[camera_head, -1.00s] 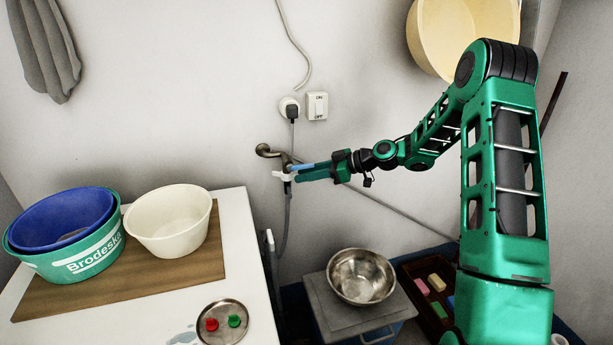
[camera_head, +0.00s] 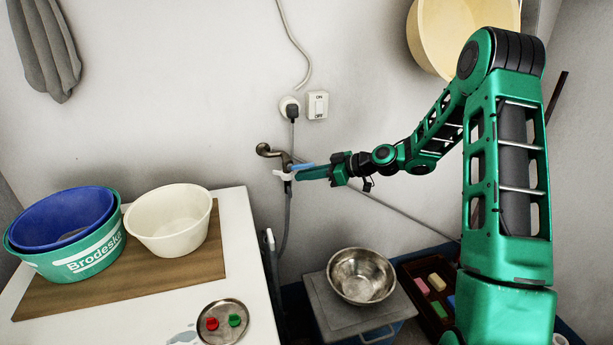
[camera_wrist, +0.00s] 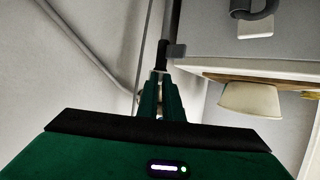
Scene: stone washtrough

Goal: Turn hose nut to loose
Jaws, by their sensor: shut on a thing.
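The metal wall tap (camera_head: 265,150) sticks out from the wall, with a small white part (camera_head: 282,175) at its lower end. A grey hose (camera_head: 286,225) hangs down below it. My gripper (camera_head: 295,172) reaches in from the right and is shut at the tap's lower end, where the hose joins. The hose nut itself is mostly hidden by the fingers. In the wrist view my two green fingers (camera_wrist: 161,95) are close together around a small pale piece, with the dark hose or pipe beyond them.
A white table (camera_head: 240,225) at left holds a cream basin (camera_head: 168,220), a blue tub (camera_head: 60,215) and a dish (camera_head: 223,318) with red and green knobs. A metal bowl (camera_head: 361,275) sits on a grey box below the tap. A plug (camera_head: 291,111) and switch (camera_head: 318,105) are above.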

